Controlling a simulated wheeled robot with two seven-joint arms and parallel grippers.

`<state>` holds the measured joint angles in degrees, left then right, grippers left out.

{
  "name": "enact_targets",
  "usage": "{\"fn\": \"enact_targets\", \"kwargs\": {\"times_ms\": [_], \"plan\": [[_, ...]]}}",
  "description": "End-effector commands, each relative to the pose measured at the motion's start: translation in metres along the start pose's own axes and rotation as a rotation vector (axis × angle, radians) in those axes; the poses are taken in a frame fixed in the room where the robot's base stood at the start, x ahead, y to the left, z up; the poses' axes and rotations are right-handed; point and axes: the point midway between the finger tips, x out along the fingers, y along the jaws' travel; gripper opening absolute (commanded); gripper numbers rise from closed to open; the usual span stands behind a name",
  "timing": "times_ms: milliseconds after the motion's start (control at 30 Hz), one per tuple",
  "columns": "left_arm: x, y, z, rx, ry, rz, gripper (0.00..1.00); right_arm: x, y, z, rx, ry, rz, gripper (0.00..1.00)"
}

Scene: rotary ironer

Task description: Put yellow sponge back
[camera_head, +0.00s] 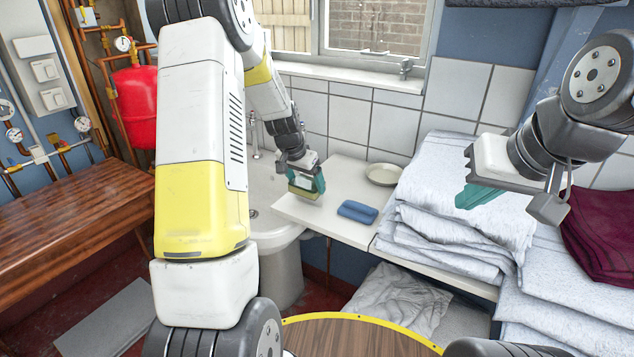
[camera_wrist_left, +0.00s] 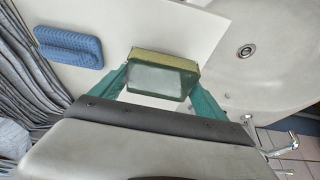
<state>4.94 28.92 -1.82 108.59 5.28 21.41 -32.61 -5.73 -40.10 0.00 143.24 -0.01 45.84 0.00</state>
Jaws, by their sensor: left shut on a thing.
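The yellow sponge (camera_head: 303,192), with a green layer, is between the teal fingers of my left gripper (camera_head: 306,184), over the sink-side end of the white counter (camera_head: 325,222). In the left wrist view the sponge (camera_wrist_left: 165,60) shows a yellow edge and a pale face, with a finger of my left gripper (camera_wrist_left: 162,82) on each side. I cannot tell whether it touches the counter. My right gripper (camera_head: 514,198) has its fingers apart and is empty, in front of folded white linen.
The sink (camera_head: 262,190) is left; linen stacks (camera_head: 462,190) stand right.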

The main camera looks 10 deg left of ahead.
Motion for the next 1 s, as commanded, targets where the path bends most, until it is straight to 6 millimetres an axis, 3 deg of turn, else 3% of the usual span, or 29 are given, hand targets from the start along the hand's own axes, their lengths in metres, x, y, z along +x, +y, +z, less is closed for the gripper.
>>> {"fn": "enact_targets", "kwargs": {"times_ms": [333,533,567,600,867,1000], "plan": [[0.033,0.0,0.012,-0.003,-0.003,0.001,0.41,0.0,0.0,0.0,0.0,0.0,0.0,0.0],[0.034,0.0,0.013,-0.001,-0.001,0.0,0.41,0.0,0.0,0.0,0.0,0.0,0.0,0.0],[0.034,0.0,0.013,-0.001,-0.001,0.0,0.91,0.0,0.0,0.0,0.0,0.0,0.0,0.0],[0.034,0.0,0.013,-0.001,-0.001,0.0,0.98,0.0,0.0,0.0,0.0,0.0,0.0,0.0],[0.032,0.0,0.012,-0.001,0.0,0.0,1.0,0.0,0.0,0.0,0.0,0.0,0.0,0.0],[0.021,-0.001,0.011,-0.001,0.003,-0.002,1.0,0.0,0.0,0.0,0.0,0.0,0.0,0.0]]}}
